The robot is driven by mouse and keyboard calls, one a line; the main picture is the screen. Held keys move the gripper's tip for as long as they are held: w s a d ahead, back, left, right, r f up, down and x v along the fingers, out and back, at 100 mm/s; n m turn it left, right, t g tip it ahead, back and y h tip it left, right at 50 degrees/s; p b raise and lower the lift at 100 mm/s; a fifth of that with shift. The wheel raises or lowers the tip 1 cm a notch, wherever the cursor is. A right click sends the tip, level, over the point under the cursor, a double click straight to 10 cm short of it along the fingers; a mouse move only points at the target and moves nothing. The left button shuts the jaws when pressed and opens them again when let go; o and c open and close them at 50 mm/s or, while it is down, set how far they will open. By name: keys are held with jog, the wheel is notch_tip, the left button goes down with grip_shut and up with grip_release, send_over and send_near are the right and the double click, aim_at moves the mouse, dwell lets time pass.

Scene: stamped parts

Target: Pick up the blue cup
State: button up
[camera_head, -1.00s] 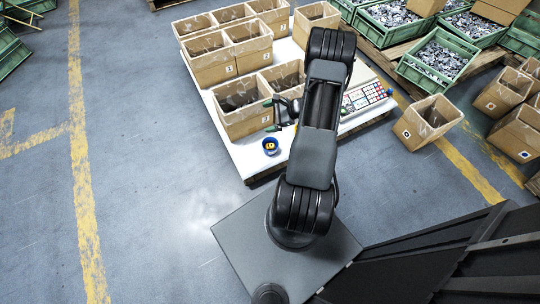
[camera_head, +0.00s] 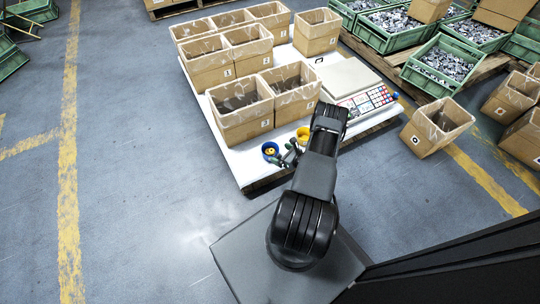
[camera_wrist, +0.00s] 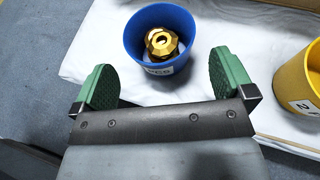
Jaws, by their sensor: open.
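The blue cup (camera_head: 270,150) stands upright near the front edge of the white-topped platform. In the wrist view the blue cup (camera_wrist: 136,47) holds gold-coloured metal parts (camera_wrist: 162,43) and has a white label low on its side. My gripper (camera_wrist: 164,78) is open, with one green pad on each side and nothing between them. The cup lies just beyond the fingertips, roughly centred between them. In the head view my gripper (camera_head: 288,156) is just right of the cup, partly hidden by my arm.
A yellow cup (camera_wrist: 297,80) stands to the right, also at the platform's edge (camera_head: 303,134) in the head view. Cardboard boxes (camera_head: 245,126) stand close behind the blue cup. A scale with a keypad (camera_head: 366,101) is at the right. Open floor lies to the left.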

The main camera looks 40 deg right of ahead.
aim_at(264, 147)
jog(key=shift+b+x, duration=1.4)
jog(key=shift+x, duration=1.95)
jog(key=shift+a, duration=0.1)
jog(key=shift+c, duration=0.3)
jog(key=c, duration=0.7)
jog(key=shift+r, duration=0.1)
